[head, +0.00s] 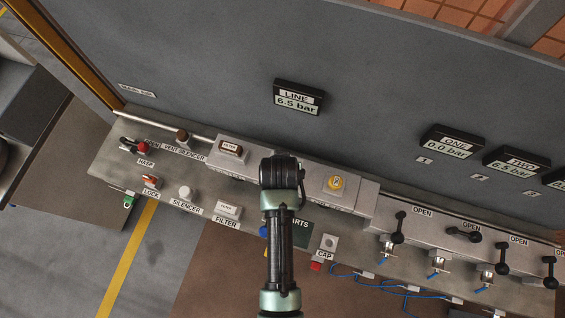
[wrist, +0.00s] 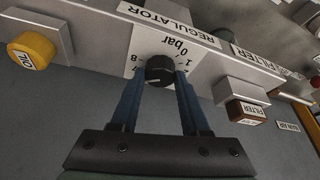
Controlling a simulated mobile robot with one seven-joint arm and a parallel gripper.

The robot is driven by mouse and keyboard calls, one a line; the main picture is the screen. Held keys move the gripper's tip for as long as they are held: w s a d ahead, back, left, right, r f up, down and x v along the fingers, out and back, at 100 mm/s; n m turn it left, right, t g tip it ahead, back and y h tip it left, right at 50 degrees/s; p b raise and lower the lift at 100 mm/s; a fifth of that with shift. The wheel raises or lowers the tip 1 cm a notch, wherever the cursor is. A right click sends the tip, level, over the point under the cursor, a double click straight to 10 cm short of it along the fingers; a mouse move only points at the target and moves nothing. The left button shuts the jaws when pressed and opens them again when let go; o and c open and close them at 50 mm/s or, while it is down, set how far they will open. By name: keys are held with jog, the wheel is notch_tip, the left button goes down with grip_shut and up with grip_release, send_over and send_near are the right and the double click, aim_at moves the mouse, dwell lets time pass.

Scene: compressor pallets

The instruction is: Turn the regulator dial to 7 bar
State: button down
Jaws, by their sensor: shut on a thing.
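The regulator dial (wrist: 160,70) is a black round knob on a white scale plate (wrist: 142,42) with "bar" and numbers, upside down in the wrist view. The blue fingers of my gripper (wrist: 158,82) stand on either side of the dial and are shut on it. A pale mark shows on the dial's face, but I cannot read its setting exactly. In the head view my arm hides the dial and the fingertips. The LINE display (head: 298,98) on the wall reads 6.5 bar.
A yellow OIL cap (head: 335,183) sits right of my arm, and a FILTER block (head: 231,148) left of it. Black valve handles (head: 398,238) marked OPEN stand at the right. Loose parts, including a silencer (head: 185,193), lie along the bench's front.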

jog(key=shift+c, duration=1.9)
grip_release()
jog(key=b+v, duration=0.1)
jog(key=v, duration=1.2)
jog(key=shift+w, duration=0.1)
